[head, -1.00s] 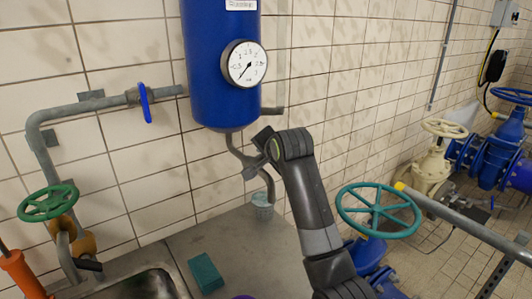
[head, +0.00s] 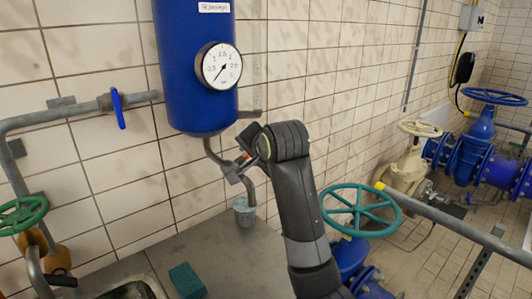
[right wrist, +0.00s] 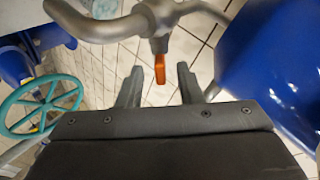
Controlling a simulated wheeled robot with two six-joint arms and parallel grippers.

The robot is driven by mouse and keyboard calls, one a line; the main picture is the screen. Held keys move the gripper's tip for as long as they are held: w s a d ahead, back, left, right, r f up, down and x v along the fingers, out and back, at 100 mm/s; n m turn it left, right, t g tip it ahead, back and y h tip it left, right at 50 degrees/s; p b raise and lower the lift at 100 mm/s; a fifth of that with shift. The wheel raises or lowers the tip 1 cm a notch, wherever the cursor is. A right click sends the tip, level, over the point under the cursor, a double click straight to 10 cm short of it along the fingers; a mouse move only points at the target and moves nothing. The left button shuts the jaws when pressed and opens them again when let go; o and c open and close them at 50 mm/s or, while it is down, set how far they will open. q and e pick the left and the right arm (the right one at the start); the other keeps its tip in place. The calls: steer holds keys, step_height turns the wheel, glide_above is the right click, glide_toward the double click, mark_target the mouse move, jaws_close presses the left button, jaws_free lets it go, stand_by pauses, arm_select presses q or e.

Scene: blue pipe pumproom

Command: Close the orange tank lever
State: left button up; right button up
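The orange lever (right wrist: 159,69) sits on a grey pipe valve (right wrist: 160,22) and points toward my right gripper in the right wrist view. A small orange bit of it (head: 242,161) shows below the blue tank (head: 197,70) in the head view, partly covered by the gripper. My right gripper (right wrist: 158,82) is open, with one finger on each side of the lever and visible gaps to both. The gripper (head: 250,142) is beside the pipe under the tank in the head view. My left gripper is not in view.
A round gauge (head: 218,66) is on the tank. A cup (head: 244,212) stands below the pipe, and a green sponge (head: 187,281) lies on the counter (head: 215,250). A teal handwheel (head: 361,210) is right of my arm. A blue lever valve (head: 118,108) is on the left wall pipe.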

steer(key=b+v, duration=0.1)
steer(key=v, duration=0.9)
steer(key=shift+s+d, duration=0.1)
